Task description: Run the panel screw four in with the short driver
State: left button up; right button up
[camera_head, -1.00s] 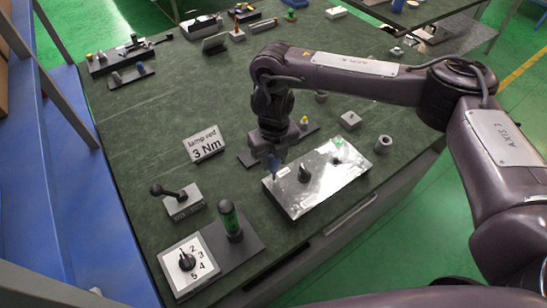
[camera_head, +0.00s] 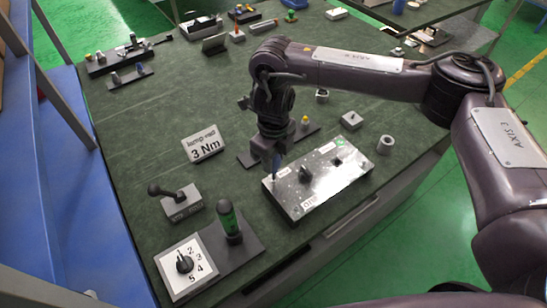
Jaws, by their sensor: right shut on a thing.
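The metal panel (camera_head: 330,191) lies on the green bench, with a dark knob and small labels on its top. My right gripper (camera_head: 273,156) points down over the panel's left end, shut on a driver (camera_head: 275,168). Most of the driver is hidden by the gripper; a short bluish part shows below the fingers. Its tip is at or just above the panel's left corner; I cannot tell if it touches. Panel screw four is too small to make out. My left gripper is not in view.
A sign reading 3 Nm (camera_head: 204,145) stands left of the panel. A lever box (camera_head: 181,204), a numbered dial (camera_head: 187,265) and a green-banded cylinder (camera_head: 230,222) stand at the front left. A grey cylinder (camera_head: 385,144) stands to the right.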

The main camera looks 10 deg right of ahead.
jog(key=shift+n, duration=1.2)
jog(key=shift+f+n+b, duration=0.1)
jog(key=shift+n+b, duration=0.35)
jog(key=shift+n, duration=1.55)
jog(key=shift+n+b, duration=0.6)
jog(key=shift+n, duration=1.4)
